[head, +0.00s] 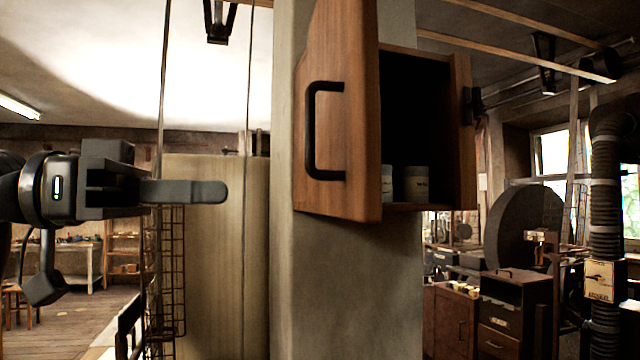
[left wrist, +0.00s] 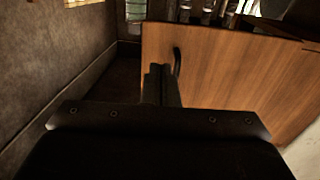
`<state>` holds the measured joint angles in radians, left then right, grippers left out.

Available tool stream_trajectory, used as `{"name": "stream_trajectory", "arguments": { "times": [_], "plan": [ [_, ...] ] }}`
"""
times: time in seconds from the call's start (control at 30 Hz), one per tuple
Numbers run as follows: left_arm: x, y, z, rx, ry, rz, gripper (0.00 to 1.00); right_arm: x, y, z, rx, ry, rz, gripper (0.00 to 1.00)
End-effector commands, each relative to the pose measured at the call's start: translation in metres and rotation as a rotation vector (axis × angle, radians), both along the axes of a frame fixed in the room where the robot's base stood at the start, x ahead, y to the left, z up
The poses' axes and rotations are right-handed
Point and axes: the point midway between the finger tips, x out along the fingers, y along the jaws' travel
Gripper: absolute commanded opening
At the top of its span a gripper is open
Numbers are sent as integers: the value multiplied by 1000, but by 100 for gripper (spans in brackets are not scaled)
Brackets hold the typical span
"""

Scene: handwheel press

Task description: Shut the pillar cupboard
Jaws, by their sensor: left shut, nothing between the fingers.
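The pillar cupboard (head: 462,135) is a wooden box on the pillar, with a dark interior. Its wooden door (head: 355,110) stands wide open, swung out to the left, with a black bar handle (head: 312,130) on the face turned toward my left arm. Two small jars (head: 416,184) stand on the cupboard floor. My left gripper (head: 222,192) is shut and empty, left of the door with a visible gap in the head view. In the left wrist view the fingers (left wrist: 162,85) point toward the door (left wrist: 240,80), just left of its handle (left wrist: 177,62). My right gripper is out of view.
The grey pillar (head: 345,290) stands behind and below the cupboard. A pale panel (head: 215,260) and a wire rack (head: 165,270) are behind my left gripper. Machines and a drawer cabinet (head: 500,315) stand at the right. The space between gripper and door looks free.

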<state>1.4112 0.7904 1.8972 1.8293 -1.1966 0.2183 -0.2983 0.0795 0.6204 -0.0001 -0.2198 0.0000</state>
Motion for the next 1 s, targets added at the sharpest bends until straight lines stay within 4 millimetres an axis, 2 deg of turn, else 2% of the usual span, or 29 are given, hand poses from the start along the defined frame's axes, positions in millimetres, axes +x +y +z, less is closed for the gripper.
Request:
{"name": "stream_trajectory", "arguments": {
  "times": [0.03, 0.6, 0.8, 1.0],
  "plan": [
    [1, -8, 3, 0, 1, -6, 0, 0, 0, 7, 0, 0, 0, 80],
    [17, -83, 4, -4, 2, -4, 0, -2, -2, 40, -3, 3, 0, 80],
    [22, -103, 3, -4, 2, -1, 0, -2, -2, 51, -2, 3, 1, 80],
    [25, -113, 1, -4, 2, 0, 0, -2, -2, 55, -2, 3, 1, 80]
  ]
}}
